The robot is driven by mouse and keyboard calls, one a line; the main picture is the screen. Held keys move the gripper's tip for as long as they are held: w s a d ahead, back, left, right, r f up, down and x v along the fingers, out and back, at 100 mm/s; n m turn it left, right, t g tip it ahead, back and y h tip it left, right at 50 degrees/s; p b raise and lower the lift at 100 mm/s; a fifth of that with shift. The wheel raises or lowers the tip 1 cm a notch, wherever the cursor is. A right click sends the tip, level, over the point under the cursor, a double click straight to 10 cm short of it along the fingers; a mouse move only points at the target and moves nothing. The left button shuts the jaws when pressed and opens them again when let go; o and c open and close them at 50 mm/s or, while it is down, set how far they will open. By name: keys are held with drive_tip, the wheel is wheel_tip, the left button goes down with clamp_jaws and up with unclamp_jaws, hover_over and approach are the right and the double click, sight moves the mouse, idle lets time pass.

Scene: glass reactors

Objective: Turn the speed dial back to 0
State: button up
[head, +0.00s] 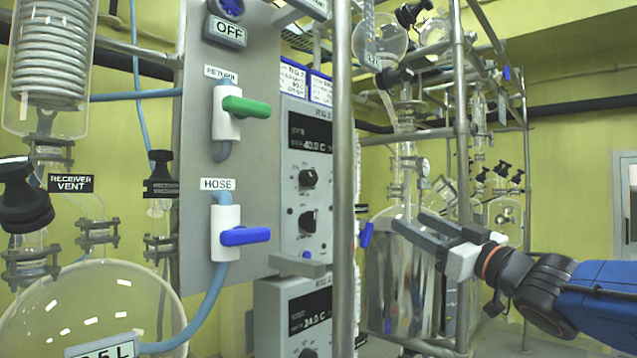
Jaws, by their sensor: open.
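My gripper (410,219) reaches in from the right in the head view, its two grey fingers apart and nothing between them. It is to the right of a vertical steel post, apart from the grey control unit. The control unit (296,130) has a dark display and black dials, an upper dial (308,178) and a lower dial (308,221). A second unit (270,310) below shows another display (310,317) and part of a dial. I cannot read which dial is for speed, nor any dial setting.
A steel post (343,180) stands between my gripper and the dials. A grey panel (195,130) holds a green-handled valve (246,107) and a blue-handled valve (245,236). A round flask (95,300) is at lower left. Glassware and a steel frame (461,150) stand behind my gripper.

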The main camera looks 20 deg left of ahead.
sight(313, 178)
drive_tip(key=s+a+r+n+g+y, duration=0.3)
drive_tip(key=s+a+n+g+y, duration=0.15)
drive_tip(key=a, duration=0.25)
drive_tip(key=shift+g, duration=0.45)
drive_tip(key=x, duration=1.7)
drive_tip(key=shift+w+a+f, duration=0.15)
drive_tip(key=shift+w+a, duration=0.05)
drive_tip(key=shift+w, duration=0.05)
drive_tip(key=shift+c, duration=0.5)
drive_tip(key=c, duration=0.9)
